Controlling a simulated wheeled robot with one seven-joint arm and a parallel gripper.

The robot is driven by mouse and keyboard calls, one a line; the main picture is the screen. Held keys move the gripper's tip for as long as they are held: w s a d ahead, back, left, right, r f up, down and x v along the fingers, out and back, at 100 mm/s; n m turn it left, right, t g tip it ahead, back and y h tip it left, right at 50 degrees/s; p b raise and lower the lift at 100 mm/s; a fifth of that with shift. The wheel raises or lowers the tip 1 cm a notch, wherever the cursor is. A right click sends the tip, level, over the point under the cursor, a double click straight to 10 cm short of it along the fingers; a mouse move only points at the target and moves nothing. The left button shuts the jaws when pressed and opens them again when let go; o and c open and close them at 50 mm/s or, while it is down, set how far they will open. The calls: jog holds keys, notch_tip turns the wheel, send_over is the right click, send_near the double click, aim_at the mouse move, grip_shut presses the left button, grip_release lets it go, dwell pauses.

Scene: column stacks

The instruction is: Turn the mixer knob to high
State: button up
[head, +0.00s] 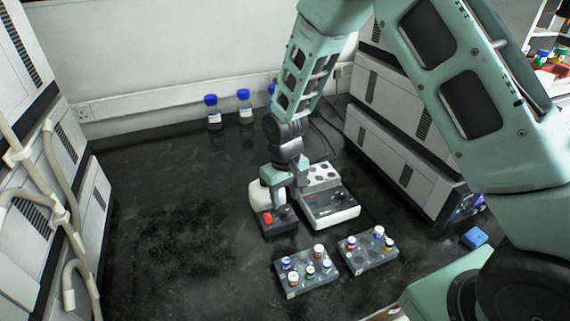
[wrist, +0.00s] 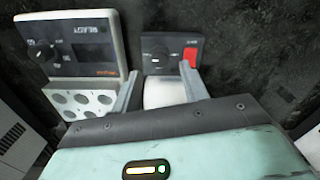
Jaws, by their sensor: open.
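The mixer is a small dark unit with a white rounded part behind its black front panel (head: 270,224). In the wrist view, the panel (wrist: 172,45) carries a dark round knob (wrist: 157,57) and a red switch (wrist: 189,54) to the knob's right. The red switch (head: 267,217) also shows in the head view, where I cannot make out the knob clearly. My gripper (head: 283,200) is over the mixer, pointing down. In the wrist view, my gripper (wrist: 161,73) is open and empty, its fingers apart across the panel's near edge. I cannot tell whether either touches.
A grey-white block unit (head: 345,213) with its own knob (wrist: 42,52) and a READY label stands right beside the mixer. Two vial racks (head: 305,273) (head: 368,254) stand in front. Blue-capped bottles (head: 214,112) stand at the back wall. The bench (head: 180,220) to the left is clear.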

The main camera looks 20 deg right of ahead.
aim_at(285, 210)
notch_tip(285, 210, up, 13)
jog(key=shift+b, duration=0.35)
jog(key=shift+f, duration=0.1)
jog(key=s+a+r+n, duration=0.2)
jog(key=s+a, duration=0.1)
jog(key=s, duration=1)
jog(key=s+a+r+n, duration=0.2)
jog(key=s+a, duration=0.1)
jog(key=s, duration=1.1)
jog(key=shift+a+r+n+y, duration=0.15)
jog(key=shift+r+n+y, duration=0.15)
jog(key=shift+n, duration=0.1)
